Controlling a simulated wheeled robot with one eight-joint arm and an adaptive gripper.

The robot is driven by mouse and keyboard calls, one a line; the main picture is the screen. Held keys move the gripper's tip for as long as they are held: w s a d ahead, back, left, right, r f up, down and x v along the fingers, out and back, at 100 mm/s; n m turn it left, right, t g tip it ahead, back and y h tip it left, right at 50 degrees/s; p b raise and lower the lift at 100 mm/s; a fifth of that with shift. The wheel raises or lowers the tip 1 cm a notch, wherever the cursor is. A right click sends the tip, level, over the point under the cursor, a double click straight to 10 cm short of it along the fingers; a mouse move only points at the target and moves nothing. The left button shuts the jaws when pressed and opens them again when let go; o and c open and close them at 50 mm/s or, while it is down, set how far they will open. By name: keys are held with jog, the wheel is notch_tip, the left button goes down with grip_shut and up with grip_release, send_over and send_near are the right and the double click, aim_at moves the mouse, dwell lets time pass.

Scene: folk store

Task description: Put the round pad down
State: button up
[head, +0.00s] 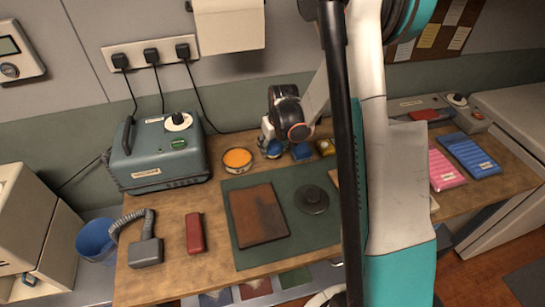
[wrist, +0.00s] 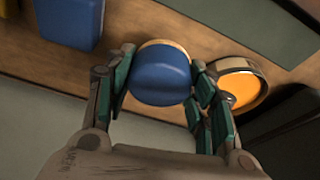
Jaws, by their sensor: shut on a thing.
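The round pad (wrist: 161,80) is blue with a tan edge. In the wrist view it sits between the two fingers of my gripper (wrist: 160,92), which is shut on it. In the head view the blue pad (head: 274,149) shows low between the fingers of my gripper (head: 272,144), at the back of the wooden table (head: 222,262). The pad is right of an orange-filled round tin (head: 238,159) and left of a blue block (head: 302,152). I cannot tell whether the pad touches the table.
A green mat (head: 238,186) holds a brown leather piece (head: 258,213) and a dark round disc (head: 311,199). A teal-grey machine (head: 159,155) stands at the back left. A red block (head: 194,233) lies in front. Pink (head: 444,170) and blue (head: 469,155) packs lie right.

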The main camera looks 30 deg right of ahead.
aim_at(273, 161)
jog(key=shift+f+b, duration=0.65)
jog(key=shift+f, duration=1.5)
jog(key=shift+f+b, duration=0.25)
jog(key=shift+b, duration=0.05)
jog(key=o, duration=0.9)
jog(key=shift+s, duration=0.1)
jog(key=shift+c, duration=0.2)
jog(key=o, duration=0.4)
jog(key=shift+f, duration=0.1)
jog(key=shift+o, duration=0.2)
jog(key=shift+r+p, duration=0.45)
jog(key=shift+r, duration=0.05)
jog(key=p+v, duration=0.3)
jog(key=v, duration=0.8)
jog(key=shift+r, duration=0.35)
